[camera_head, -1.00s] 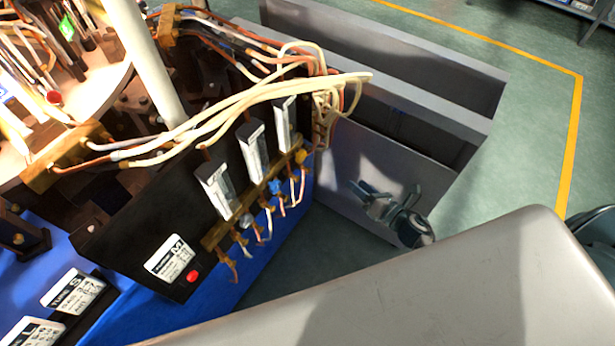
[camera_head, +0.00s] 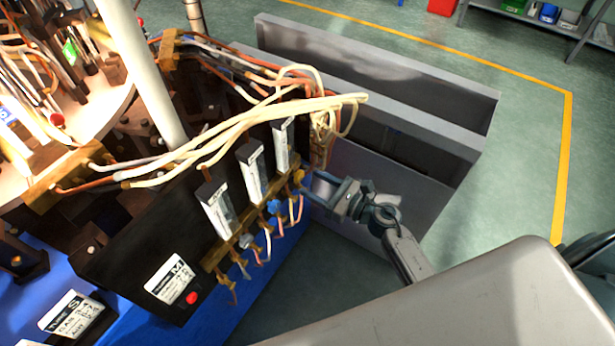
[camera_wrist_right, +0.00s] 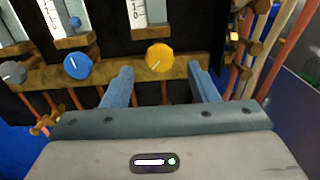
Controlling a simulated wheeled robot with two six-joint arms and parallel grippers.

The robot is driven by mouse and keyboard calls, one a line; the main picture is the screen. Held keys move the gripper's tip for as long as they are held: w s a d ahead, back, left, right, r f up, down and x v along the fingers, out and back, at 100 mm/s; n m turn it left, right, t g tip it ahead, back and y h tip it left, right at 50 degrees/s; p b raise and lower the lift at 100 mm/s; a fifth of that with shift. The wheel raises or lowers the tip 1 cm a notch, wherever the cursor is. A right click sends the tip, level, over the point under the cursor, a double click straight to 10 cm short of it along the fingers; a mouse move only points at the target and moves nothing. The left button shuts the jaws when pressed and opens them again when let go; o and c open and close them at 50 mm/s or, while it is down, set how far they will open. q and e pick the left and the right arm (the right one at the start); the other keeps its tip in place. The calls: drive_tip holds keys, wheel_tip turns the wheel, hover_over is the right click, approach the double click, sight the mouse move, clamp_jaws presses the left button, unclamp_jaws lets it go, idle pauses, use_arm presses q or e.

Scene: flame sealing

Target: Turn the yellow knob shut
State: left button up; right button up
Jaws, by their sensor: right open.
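The yellow knob (camera_wrist_right: 160,57) sits on a brass manifold bar (camera_wrist_right: 110,72), below a flow meter tube. In the right wrist view my right gripper (camera_wrist_right: 162,82) is open, with one finger on each side just below the knob, not closed on it. In the head view the yellow knob (camera_head: 299,176) is small, at the right end of the bar, and my right gripper (camera_head: 318,186) reaches it from the right. My left gripper is not in view.
A blue knob (camera_wrist_right: 77,66) and a grey knob (camera_wrist_right: 13,72) sit left of the yellow one. Copper pipes (camera_wrist_right: 287,50) stand close to the right finger. Pale hoses (camera_head: 250,112) hang above the meters. A grey metal cabinet (camera_head: 400,160) stands behind my arm.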

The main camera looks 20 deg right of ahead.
sight(301, 178)
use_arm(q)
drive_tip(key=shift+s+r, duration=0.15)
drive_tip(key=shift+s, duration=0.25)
use_arm(e)
drive_tip(key=shift+x, duration=1.55)
drive_tip(key=shift+s, duration=0.1)
drive_tip(key=shift+c, duration=0.2)
drive_tip(key=c, duration=0.9)
use_arm(q)
drive_tip(key=shift+p, duration=0.3)
use_arm(e)
drive_tip(key=shift+c, duration=0.2)
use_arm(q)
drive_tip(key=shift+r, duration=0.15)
use_arm(e)
drive_tip(key=shift+m, duration=0.3)
